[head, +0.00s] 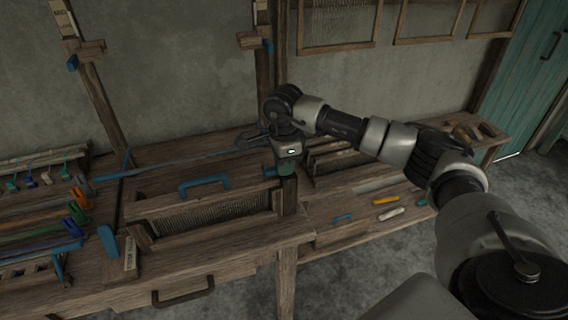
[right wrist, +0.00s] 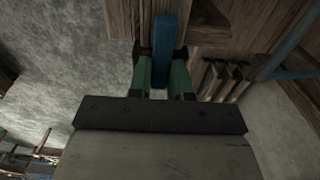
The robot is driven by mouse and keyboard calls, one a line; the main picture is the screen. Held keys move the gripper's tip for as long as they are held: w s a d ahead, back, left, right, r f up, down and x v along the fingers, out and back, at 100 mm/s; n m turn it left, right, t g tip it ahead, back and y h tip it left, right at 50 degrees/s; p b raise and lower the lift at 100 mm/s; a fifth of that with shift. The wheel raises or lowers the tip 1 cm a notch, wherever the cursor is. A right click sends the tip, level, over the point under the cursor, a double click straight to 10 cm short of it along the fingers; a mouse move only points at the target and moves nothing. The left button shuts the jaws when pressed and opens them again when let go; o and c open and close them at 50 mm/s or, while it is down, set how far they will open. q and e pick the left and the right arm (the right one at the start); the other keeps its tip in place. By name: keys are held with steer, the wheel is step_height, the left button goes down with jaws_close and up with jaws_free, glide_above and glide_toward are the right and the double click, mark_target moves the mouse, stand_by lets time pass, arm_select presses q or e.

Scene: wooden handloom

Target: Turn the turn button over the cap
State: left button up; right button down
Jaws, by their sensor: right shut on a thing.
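My right gripper (head: 288,165) reaches down at the right end of the wooden reed frame (head: 160,207). In the right wrist view its two green fingers (right wrist: 163,78) are shut on a blue bar, which looks like the turn button (right wrist: 162,45). A bit of blue (head: 270,172) shows beside the gripper in the head view; the rest is hidden. The bar runs up in the wrist view against a wooden block (right wrist: 210,22), which may be the cap; I cannot tell for sure. My left gripper is not in view.
A blue handle (head: 204,184) stands on the reed frame. A second blue piece (head: 108,241) sits at its left end beside a labelled plate (head: 130,253). Wooden posts (head: 100,100) rise behind. Small coloured tools (head: 385,200) lie on the right shelf.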

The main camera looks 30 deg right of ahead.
steer(key=shift+r, duration=0.1)
steer(key=c, duration=1)
jaws_free()
steer(key=shift+c, duration=0.2)
step_height(320, 180, up, 11)
steer(key=b, duration=0.1)
steer(key=shift+f, duration=0.2)
